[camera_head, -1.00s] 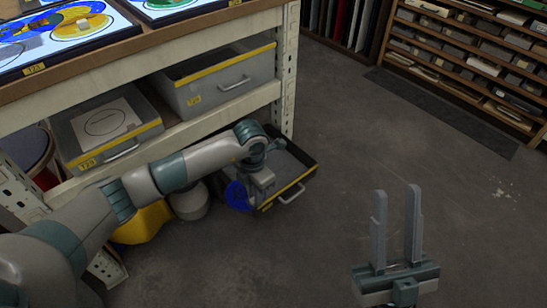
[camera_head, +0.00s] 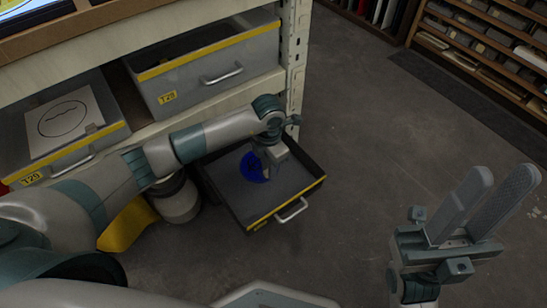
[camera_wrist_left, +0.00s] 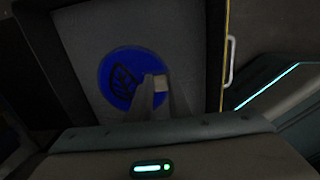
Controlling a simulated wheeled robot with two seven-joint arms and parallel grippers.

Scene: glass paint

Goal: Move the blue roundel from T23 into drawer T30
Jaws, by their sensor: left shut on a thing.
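The blue roundel (camera_head: 253,167) is a round blue disc with a dark drawn mark, clearer in the left wrist view (camera_wrist_left: 118,72). My left gripper (camera_head: 267,175) points down over the open lower drawer (camera_head: 222,187) and is shut on a small pale block (camera_wrist_left: 160,82) at the roundel's edge. The roundel is within the drawer's walls; whether it touches the floor I cannot tell. The drawer is grey with a yellow front strip and a metal handle; its label is unreadable. My right gripper (camera_head: 490,200) is open and empty, well to the right.
Above, a shelf holds a grey drawer (camera_head: 215,68) and another with a white sheet (camera_head: 68,118). A rack post (camera_head: 295,60) stands behind the open drawer. A yellow object (camera_head: 125,225) and a grey canister (camera_head: 178,203) are left of it. Floor to the right is clear.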

